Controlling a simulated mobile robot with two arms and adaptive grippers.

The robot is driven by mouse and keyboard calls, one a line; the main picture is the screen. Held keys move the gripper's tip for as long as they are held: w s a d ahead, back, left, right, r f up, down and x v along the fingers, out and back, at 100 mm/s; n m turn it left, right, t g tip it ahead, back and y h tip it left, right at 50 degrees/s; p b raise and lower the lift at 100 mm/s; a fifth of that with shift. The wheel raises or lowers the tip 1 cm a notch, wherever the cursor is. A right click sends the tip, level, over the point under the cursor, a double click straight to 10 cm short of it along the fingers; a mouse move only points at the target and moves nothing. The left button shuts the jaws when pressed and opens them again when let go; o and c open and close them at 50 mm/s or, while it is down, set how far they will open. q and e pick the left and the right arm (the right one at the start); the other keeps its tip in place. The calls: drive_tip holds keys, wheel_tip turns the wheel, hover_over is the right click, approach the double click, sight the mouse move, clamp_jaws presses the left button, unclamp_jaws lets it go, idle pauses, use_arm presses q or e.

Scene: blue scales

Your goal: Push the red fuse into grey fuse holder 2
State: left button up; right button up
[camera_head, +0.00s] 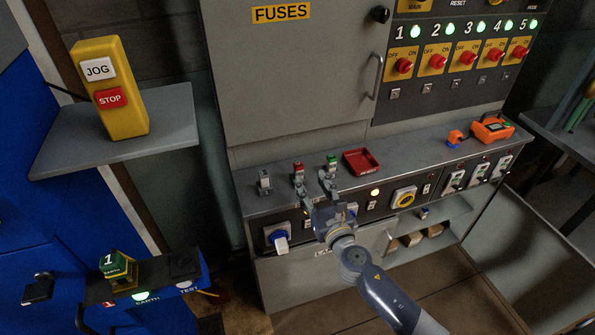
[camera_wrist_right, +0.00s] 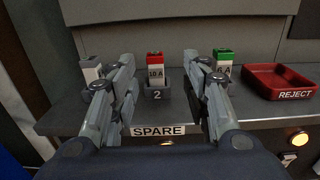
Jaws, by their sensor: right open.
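The red fuse (camera_wrist_right: 155,70) has a red cap and a white body marked 10 A. It stands upright in grey fuse holder 2 (camera_wrist_right: 158,95) on the panel ledge; how deep it sits I cannot tell. The fuse also shows in the head view (camera_head: 298,168), with the holder largely hidden behind my gripper. My right gripper (camera_wrist_right: 158,62) is open and empty, its fingers spread to the left and right of the fuse with gaps on both sides. It also shows in the head view (camera_head: 313,184). My left gripper is not in view.
A green-capped fuse (camera_wrist_right: 223,65) stands right of the red one, partly behind my right finger. A grey holder (camera_head: 265,182) stands to the left. A red REJECT tray (camera_head: 361,162) lies to the right. An orange tool (camera_head: 491,128) lies farther right. The cabinet wall rises behind.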

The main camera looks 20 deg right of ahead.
sight(300, 169)
drive_tip(key=w, duration=0.3)
drive_tip(key=shift+w+a+f, duration=0.1)
drive_tip(key=shift+w, duration=0.15)
drive_tip(key=w, duration=0.3)
drive_tip(key=w+a, duration=0.1)
drive_tip(key=w, duration=0.1)
drive_tip(key=shift+w+f+b, duration=0.15)
drive_tip(key=shift+f+b, duration=0.05)
drive_tip(key=shift+b, duration=0.15)
drive_tip(key=shift+r, duration=0.1)
drive_tip(key=shift+c, duration=1.1)
clamp_jaws()
